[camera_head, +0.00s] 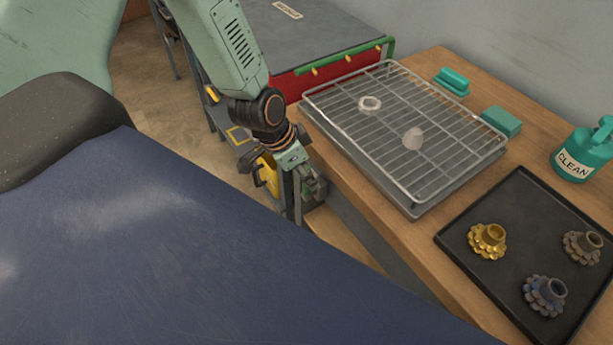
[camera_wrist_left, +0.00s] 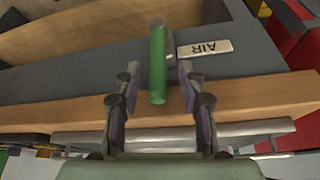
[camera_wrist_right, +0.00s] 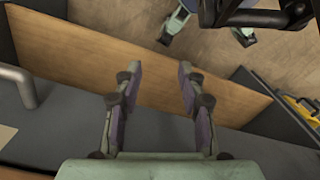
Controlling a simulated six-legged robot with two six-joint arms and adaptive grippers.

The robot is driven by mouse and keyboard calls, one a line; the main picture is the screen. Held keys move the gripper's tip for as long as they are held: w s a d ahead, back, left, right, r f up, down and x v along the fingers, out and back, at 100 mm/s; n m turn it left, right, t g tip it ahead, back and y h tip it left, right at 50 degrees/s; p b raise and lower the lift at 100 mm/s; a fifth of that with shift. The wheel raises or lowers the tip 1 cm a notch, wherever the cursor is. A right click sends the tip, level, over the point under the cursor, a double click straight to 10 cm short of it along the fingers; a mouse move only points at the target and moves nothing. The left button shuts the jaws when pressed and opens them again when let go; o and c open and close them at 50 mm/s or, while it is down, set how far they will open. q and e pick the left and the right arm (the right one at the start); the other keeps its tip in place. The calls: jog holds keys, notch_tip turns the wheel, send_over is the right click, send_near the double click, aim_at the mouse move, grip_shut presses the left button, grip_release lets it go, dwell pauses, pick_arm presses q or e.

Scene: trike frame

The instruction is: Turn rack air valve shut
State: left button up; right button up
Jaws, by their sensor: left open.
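The valve's green handle (camera_wrist_left: 157,65) shows in the left wrist view as a straight bar in front of a grey surface. A white label reading AIR (camera_wrist_left: 205,47) appears upside down just right of it. My left gripper (camera_wrist_left: 157,82) is open, with one finger on each side of the bar and a visible gap on both sides. In the head view my left gripper (camera_head: 297,205) points down beside the bench's near edge; the handle is hidden there. My right gripper (camera_wrist_right: 159,78) is open and empty in the right wrist view.
A wire rack (camera_head: 440,150) holding a nut and a cone stands on the wooden bench (camera_head: 365,195). A black tray (camera_head: 500,215) with several gears and a teal CLEAN jug (camera_head: 577,155) are right. A red cabinet (camera_head: 310,80) with a green rail (camera_head: 335,60) stands behind.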

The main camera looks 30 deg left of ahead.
pick_arm(q)
jog(key=shift+s+d, duration=0.15)
jog(key=shift+d, duration=0.05)
jog(key=shift+a, duration=0.1)
jog(key=shift+w+f, duration=0.1)
jog(key=shift+w, duration=0.1)
jog(key=shift+c, duration=0.8)
jog(key=shift+s, duration=0.1)
grip_shut()
